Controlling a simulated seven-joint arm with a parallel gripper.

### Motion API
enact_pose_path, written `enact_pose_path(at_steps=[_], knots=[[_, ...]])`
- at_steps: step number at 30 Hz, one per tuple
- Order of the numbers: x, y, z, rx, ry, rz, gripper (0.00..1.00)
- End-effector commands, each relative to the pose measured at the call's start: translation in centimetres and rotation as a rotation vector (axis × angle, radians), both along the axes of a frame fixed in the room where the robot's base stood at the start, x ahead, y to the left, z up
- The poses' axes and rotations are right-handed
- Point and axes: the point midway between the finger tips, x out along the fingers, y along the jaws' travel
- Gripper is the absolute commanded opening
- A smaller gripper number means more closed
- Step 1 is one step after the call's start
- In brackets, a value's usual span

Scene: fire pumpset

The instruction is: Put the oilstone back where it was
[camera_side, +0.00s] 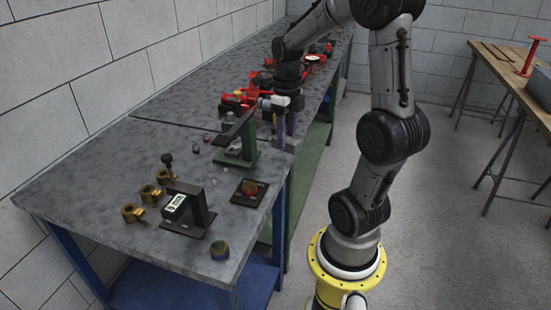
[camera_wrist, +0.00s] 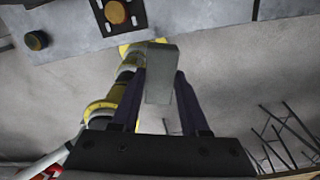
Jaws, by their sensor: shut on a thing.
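The oilstone appears to be the plain grey block (camera_wrist: 162,85) in the wrist view. It sits between the two purple fingers of my gripper (camera_wrist: 161,72), which are shut on it. In the side view my gripper (camera_side: 282,135) points down at the right edge of the workbench (camera_side: 105,165), just right of a green stand (camera_side: 245,150). The block is hard to make out there. In the wrist view the block overlaps floor, beyond the bench edge. I cannot tell which spot the oilstone came from.
A black stand with a labelled block (camera_side: 177,205), several brass fittings (camera_side: 133,213), a dark plate with a round knob (camera_side: 249,189) and a round blue-and-yellow piece (camera_side: 220,250) occupy the near bench. Red fittings (camera_side: 238,100) lie behind my gripper. A wooden table (camera_side: 510,62) stands far right.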

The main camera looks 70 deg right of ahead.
Motion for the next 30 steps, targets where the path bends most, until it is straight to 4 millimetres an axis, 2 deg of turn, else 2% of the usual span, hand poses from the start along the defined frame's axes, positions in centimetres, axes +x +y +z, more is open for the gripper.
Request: enact_pose_path(at_steps=[3,8,21,24,30], knots=[[-1.8,-1.1,0.5,-0.009,-0.009,-0.076,0.0],[-2.3,-2.3,0.5,-0.016,-0.014,-0.115,0.0],[3.4,-9.3,-3.8,-0.014,-0.014,-0.115,0.0],[4.2,-10.3,-5.7,-0.013,-0.012,-0.115,0.0],[5.6,-12.0,-8.1,-0.016,-0.014,-0.115,0.0]])
